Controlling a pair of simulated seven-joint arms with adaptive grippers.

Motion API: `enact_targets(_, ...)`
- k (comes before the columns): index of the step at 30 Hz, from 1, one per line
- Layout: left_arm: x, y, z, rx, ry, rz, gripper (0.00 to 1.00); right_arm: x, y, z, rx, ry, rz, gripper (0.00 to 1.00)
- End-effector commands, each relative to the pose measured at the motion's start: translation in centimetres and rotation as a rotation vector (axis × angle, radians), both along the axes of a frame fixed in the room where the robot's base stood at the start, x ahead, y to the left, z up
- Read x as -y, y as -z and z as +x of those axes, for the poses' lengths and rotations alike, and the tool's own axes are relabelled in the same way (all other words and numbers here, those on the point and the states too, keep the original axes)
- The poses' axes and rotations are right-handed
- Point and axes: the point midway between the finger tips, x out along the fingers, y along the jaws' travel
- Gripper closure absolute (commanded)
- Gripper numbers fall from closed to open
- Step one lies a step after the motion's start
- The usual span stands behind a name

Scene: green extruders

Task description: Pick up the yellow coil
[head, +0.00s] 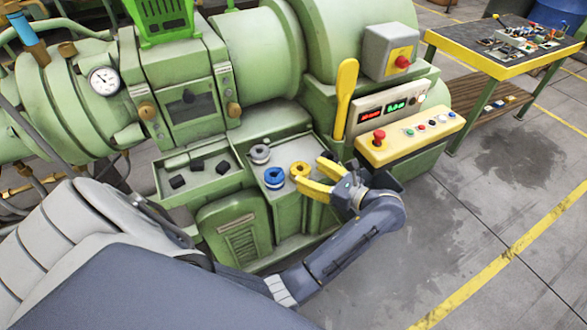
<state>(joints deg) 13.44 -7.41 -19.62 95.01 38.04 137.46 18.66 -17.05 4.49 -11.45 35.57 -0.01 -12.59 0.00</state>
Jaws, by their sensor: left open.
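The yellow coil (294,172) lies on the shelf of the green machine, at its right side. My left gripper (307,171) reaches in from the right of the coil with its two yellow fingers spread. One fingertip is behind and right of the coil, the other just in front of it. I cannot tell whether either touches it. A blue coil (274,183) lies to the front left of the yellow one, and a grey coil (260,158) lies behind left. My right gripper is not in view.
A tray with several black blocks (197,166) is left of the coils. A yellow lever (345,95) and a control panel (412,130) with a red button stand behind and right of my gripper. A yellow-edged table (480,62) stands far right.

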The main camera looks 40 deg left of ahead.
Motion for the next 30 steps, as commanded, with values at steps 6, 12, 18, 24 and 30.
enact_targets(6, -0.3, 0.9, 0.2, 0.008, 0.003, -0.058, 0.35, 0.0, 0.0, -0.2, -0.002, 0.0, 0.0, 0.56)
enact_targets(12, -2.3, 1.2, 0.4, 0.008, 0.005, -0.056, 0.35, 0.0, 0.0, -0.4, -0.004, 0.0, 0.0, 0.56)
enact_targets(18, -3.7, 1.5, 0.5, 0.008, 0.005, -0.056, 0.35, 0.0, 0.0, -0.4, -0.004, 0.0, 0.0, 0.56)
enact_targets(24, -4.2, 1.6, 0.6, 0.008, 0.006, -0.057, 0.35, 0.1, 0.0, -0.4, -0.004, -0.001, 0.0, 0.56)
enact_targets(30, -4.2, 1.6, 0.6, 0.008, 0.005, -0.057, 0.35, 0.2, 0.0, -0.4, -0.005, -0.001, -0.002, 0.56)
